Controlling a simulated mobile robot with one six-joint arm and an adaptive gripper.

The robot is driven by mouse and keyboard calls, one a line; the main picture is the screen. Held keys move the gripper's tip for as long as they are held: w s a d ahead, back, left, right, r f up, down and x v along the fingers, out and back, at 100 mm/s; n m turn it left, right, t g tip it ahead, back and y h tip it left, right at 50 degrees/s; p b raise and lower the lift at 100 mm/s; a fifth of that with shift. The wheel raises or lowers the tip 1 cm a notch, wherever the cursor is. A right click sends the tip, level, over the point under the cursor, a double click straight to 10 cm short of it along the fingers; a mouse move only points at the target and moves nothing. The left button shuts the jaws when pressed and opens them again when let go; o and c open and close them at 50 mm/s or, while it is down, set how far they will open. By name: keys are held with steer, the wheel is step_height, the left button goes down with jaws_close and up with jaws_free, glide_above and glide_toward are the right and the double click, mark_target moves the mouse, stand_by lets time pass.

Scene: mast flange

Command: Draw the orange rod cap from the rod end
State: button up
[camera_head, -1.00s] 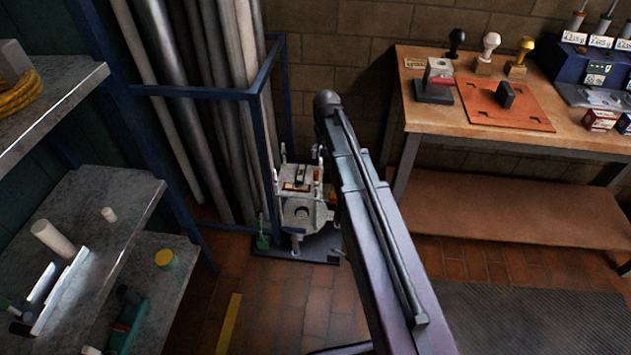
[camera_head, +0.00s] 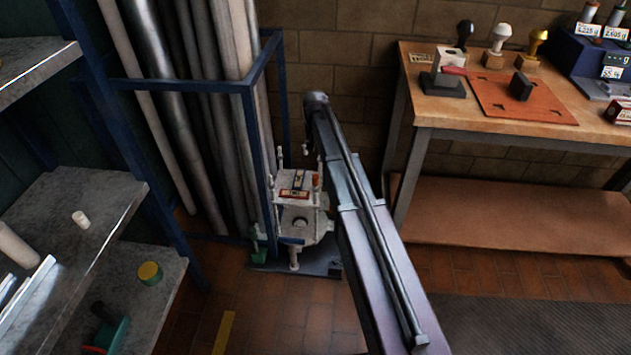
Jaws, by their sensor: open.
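A pale fixture (camera_head: 304,224) with upright rods stands low on the floor, beside the blue rack. A small orange cap (camera_head: 316,180) appears to sit on top of its front right rod, close to the left edge of my arm (camera_head: 372,240). The cap is only a few pixels wide, so its exact fit on the rod end cannot be told. My arm reaches up from the bottom of the picture and covers the right side of the fixture. My gripper cannot be made out; I see no jaws at the cap.
The blue rack (camera_head: 190,88) holds several long pipes (camera_head: 225,130) close left of the fixture. Grey shelves (camera_head: 75,215) stand at the left. A wooden workbench (camera_head: 440,108) with stamps and an orange mat (camera_head: 495,105) stands at the right. Tiled floor lies open in front.

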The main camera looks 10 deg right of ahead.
mark_target(316, 176)
steer(key=shift+f, duration=0.1)
step_height(316, 176, down, 8)
steer(key=b, duration=0.8)
steer(key=shift+f+b, duration=0.25)
steer(key=shift+b, duration=0.05)
stand_by(0.5)
steer(key=shift+w+f+b, duration=0.2)
steer(key=shift+f+b, duration=2.4)
steer(key=shift+c, duration=0.2)
steer(key=c, duration=1)
